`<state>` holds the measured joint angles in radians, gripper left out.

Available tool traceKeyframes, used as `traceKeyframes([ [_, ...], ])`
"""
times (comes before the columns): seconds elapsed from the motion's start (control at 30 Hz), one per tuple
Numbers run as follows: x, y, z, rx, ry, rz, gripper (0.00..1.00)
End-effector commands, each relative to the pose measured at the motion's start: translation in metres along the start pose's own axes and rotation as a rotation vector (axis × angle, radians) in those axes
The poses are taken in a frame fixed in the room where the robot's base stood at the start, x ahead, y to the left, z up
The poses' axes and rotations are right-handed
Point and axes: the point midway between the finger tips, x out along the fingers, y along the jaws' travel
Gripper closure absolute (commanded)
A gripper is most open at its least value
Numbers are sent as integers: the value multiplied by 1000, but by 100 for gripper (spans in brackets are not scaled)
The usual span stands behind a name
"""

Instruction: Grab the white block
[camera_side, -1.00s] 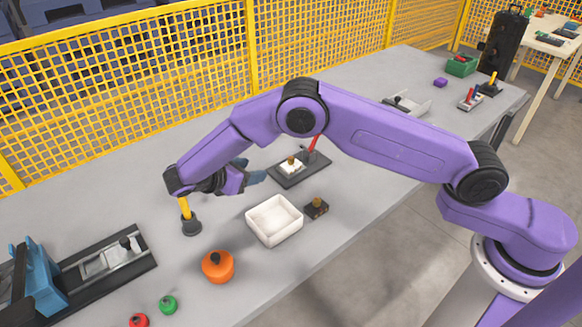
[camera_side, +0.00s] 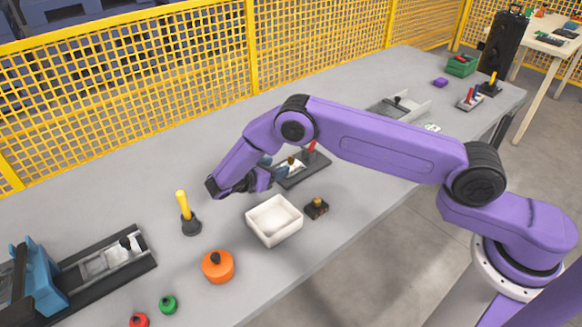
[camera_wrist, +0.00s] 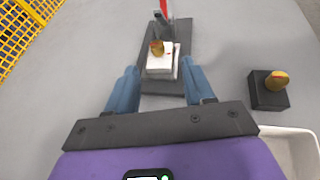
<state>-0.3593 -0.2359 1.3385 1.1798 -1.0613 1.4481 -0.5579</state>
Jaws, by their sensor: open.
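The white block (camera_wrist: 158,68) has a brass knob on top and sits on a dark fixture plate (camera_wrist: 152,88) with a red-handled clamp (camera_wrist: 163,10) at its far end. In the side view the white block (camera_side: 297,168) is partly hidden by my fingers. My gripper (camera_wrist: 159,72) is open, with blue fingers to the left and right of the block in the wrist view. The fingertips look close to the block, with gaps on both sides. In the side view my gripper (camera_side: 274,168) is at the plate's left end. Contact does not show.
A white open box (camera_side: 268,240) and a small dark block with a brass knob (camera_side: 317,208) stand in front. A yellow-handled tool (camera_side: 184,205) and an orange knobbed pot (camera_side: 217,267) are to the left. A yellow mesh fence (camera_side: 150,75) runs behind the table.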

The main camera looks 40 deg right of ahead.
Motion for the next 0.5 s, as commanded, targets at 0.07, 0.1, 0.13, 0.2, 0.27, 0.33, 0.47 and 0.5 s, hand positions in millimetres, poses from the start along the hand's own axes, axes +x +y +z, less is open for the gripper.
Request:
traceKeyframes([
  [0.07,9,0,0,-1,0,0,48],
  [0.1,12,0,0,-1,0,-1,48],
  [0.13,13,0,0,-1,0,-1,48],
  [0.2,16,0,0,-1,0,-1,48],
  [0.27,18,0,0,0,0,-1,48],
  [0.33,22,1,1,0,0,-1,48],
  [0.47,38,2,3,0,1,-3,48],
  [0.5,44,3,4,1,0,-4,48],
])
